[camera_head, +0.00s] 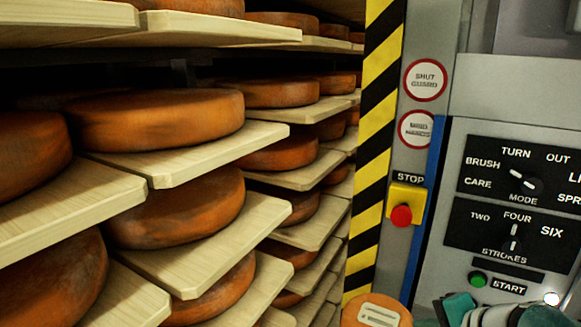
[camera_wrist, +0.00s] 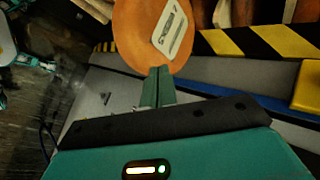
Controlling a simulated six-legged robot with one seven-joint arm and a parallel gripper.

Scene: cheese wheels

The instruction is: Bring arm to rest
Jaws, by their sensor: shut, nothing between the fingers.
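My gripper (camera_wrist: 159,71) shows in the wrist view with its two teal fingers together and nothing between them. Its tips point toward a round orange disc (camera_wrist: 133,30) with a pale label. The tips overlap the disc's lower edge in the picture; I cannot tell whether they touch it. In the head view, an orange round thing (camera_head: 352,315) with a pale label shows at the bottom edge, cut off by the frame. Teal and grey parts at the bottom right of the head view look like my arm; the fingers cannot be made out there.
Wooden shelves (camera_head: 200,240) with several orange cheese wheels (camera_head: 160,118) fill the left. A yellow-black striped post (camera_head: 375,130) separates them from a grey machine panel with a red stop button (camera_head: 401,215), a green start button (camera_head: 477,279) and two knobs. A blue strip (camera_head: 427,215) runs alongside.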

